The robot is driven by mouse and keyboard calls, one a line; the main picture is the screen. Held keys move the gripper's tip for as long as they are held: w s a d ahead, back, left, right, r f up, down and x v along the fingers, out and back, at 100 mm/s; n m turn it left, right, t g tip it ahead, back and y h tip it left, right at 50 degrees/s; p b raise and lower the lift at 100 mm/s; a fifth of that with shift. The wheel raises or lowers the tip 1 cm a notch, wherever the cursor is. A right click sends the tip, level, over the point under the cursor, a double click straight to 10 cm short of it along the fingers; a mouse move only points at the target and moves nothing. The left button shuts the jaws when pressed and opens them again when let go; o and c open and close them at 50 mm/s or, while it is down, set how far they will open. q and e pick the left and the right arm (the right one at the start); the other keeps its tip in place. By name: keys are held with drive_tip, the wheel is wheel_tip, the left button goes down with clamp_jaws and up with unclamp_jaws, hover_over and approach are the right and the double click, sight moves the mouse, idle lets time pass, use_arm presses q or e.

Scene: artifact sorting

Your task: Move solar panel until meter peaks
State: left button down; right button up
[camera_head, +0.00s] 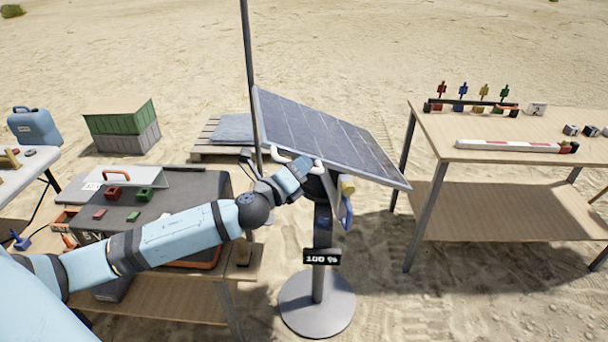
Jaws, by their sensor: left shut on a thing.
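The solar panel (330,135) is a dark tilted rectangle on a grey post with a round base (317,305). A black meter display (322,257) on the post shows white text that seems to read 100 %. A white handle (290,155) runs along the panel's near left edge. My left gripper (305,170) is at this handle and shut on it; its fingertips are partly hidden at the panel's edge. My right gripper is not in view.
A table with a dark case (190,215) stands under my left arm. A wooden table (510,130) with coloured figures and a striped bar (508,146) stands at right. A thin pole (249,60) rises behind the panel. Sand is open beyond.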

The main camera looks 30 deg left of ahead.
use_arm(q)
drive_tip(key=shift+s+a+f+b, duration=0.15)
drive_tip(key=shift+f+b, duration=0.3)
drive_tip(key=shift+b, duration=0.05)
drive_tip(key=shift+r+t, duration=0.15)
drive_tip(key=shift+t, duration=0.15)
drive_tip(key=c, duration=1.1)
unclamp_jaws()
drive_tip(key=s+f+b, duration=0.1)
drive_tip(key=s, duration=1.2)
drive_tip(key=shift+s+a+f+b, duration=0.35)
drive_tip(key=shift+f+b, duration=0.05)
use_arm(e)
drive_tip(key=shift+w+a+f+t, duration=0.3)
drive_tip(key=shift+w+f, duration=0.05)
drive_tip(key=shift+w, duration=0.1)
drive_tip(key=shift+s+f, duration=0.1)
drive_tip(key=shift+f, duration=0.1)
